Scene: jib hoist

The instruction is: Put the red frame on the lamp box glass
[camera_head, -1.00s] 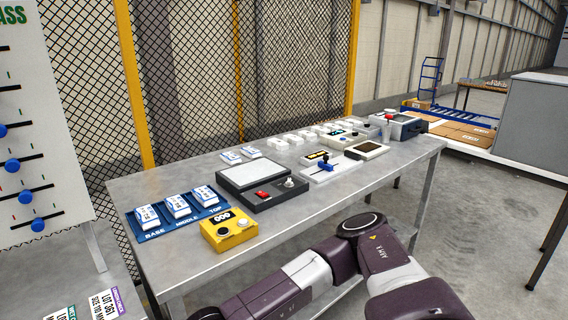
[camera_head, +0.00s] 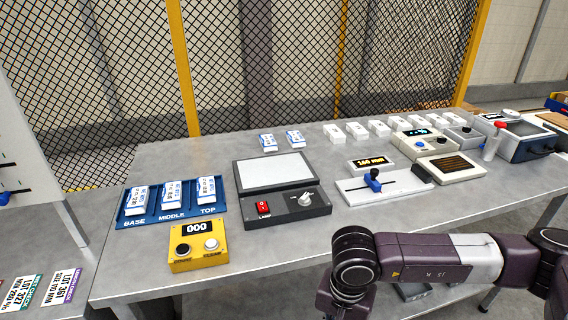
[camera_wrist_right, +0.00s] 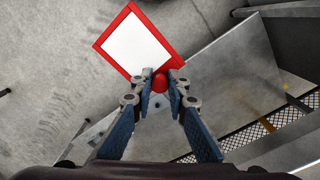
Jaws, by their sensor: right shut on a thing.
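My right gripper (camera_wrist_right: 160,82) is shut on that red knob and holds the frame off the floor, clear of the table. The lamp box (camera_head: 276,190) stands on the table in the head view. Its pale glass panel (camera_head: 275,171) is bare, with a red lamp switch and a knob on the dark front. In the head view the right arm crosses the lower right and the held frame is out of sight. My left gripper is not in view.
A blue tray (camera_head: 230,217) marked base, middle and top holds white blocks left of the lamp box. A yellow counter box (camera_head: 198,247) stands in front. A slide gauge (camera_head: 385,184) and other devices stand to the right. Bare table lies before the lamp box.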

